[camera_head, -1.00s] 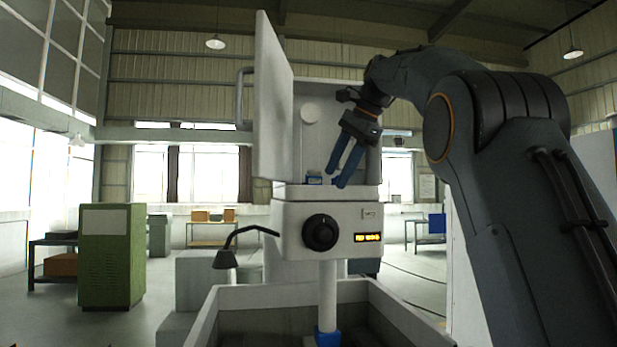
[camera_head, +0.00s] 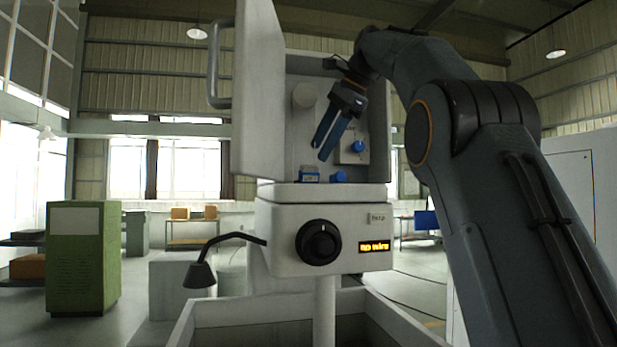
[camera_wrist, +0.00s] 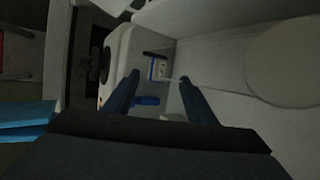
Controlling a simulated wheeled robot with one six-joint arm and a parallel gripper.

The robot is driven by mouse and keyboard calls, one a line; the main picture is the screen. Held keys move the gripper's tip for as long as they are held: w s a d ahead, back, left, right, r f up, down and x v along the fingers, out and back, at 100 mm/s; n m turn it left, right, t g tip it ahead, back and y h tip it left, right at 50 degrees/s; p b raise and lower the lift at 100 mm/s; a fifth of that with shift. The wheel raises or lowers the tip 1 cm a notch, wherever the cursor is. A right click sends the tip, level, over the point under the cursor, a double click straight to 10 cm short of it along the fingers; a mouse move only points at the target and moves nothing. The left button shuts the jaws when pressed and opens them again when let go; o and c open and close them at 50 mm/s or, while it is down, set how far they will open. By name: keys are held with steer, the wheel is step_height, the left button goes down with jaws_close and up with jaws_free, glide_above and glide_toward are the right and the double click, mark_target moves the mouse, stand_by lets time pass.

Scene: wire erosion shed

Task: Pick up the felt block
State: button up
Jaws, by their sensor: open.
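A small blue block (camera_head: 310,175), apparently the felt block, sits on the ledge inside the open white machine head. In the wrist view the block (camera_wrist: 158,69) shows blue and pale faces, lying between and beyond my fingertips. My gripper (camera_head: 322,153) is open and empty, its blue fingers pointing down and slightly left above the ledge. It stands a short way above the block and a little to its right. In the wrist view my gripper (camera_wrist: 159,76) frames the block, with no contact visible.
A blue rounded part (camera_head: 338,177) lies on the ledge just right of the block. A pale box with a blue knob (camera_head: 357,147) is behind my fingers. The open door (camera_head: 260,95) stands at left. Below are a black dial (camera_head: 317,242) and a lit display (camera_head: 374,247).

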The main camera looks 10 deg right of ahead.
mark_target(311, 166)
steer(key=shift+x, duration=2.85)
steer(key=shift+s+d+f, duration=0.1)
steer(key=c, duration=1.2)
